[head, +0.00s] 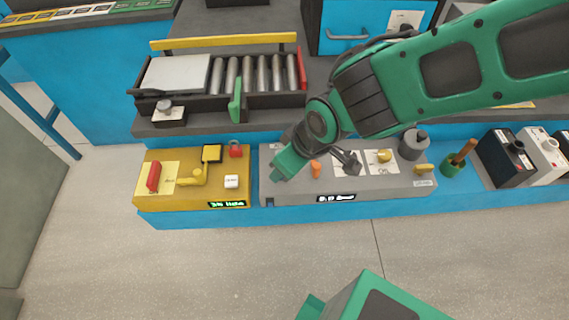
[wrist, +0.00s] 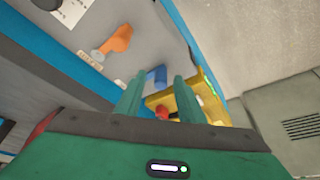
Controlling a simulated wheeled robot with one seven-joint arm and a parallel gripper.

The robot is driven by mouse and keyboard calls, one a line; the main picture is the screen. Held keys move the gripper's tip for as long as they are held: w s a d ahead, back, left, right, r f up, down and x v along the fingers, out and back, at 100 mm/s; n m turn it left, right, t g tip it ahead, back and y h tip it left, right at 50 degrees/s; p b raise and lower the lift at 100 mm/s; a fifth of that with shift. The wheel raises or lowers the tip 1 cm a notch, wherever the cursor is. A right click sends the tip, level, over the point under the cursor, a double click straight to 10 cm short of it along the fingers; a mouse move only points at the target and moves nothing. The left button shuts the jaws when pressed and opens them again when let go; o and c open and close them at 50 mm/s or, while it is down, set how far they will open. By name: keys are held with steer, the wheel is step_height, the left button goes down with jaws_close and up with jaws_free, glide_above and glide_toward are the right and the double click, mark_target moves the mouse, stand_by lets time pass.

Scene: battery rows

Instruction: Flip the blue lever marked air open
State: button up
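The blue lever (wrist: 156,76) shows in the wrist view, standing on the grey panel near its end. My gripper (wrist: 157,88) is open, its two green fingers apart with the blue lever seen between their tips. Whether a finger touches the lever, I cannot tell. In the head view my gripper (head: 286,166) is over the left end of the grey panel (head: 300,197) and hides the blue lever. An orange lever (wrist: 117,40) stands beside the blue one; it also shows in the head view (head: 315,168). The label markings are too small to read.
A yellow control box (head: 150,192) with a red lever (head: 154,176) stands left of the grey panel. A black lever (head: 347,160) and a yellow knob (head: 384,156) are further right. A roller conveyor (head: 250,75) lies behind.

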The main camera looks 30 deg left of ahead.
steer(key=v, duration=0.9)
steer(key=shift+r, duration=0.35)
steer(key=shift+w+d, duration=0.1)
steer(key=shift+d, duration=0.1)
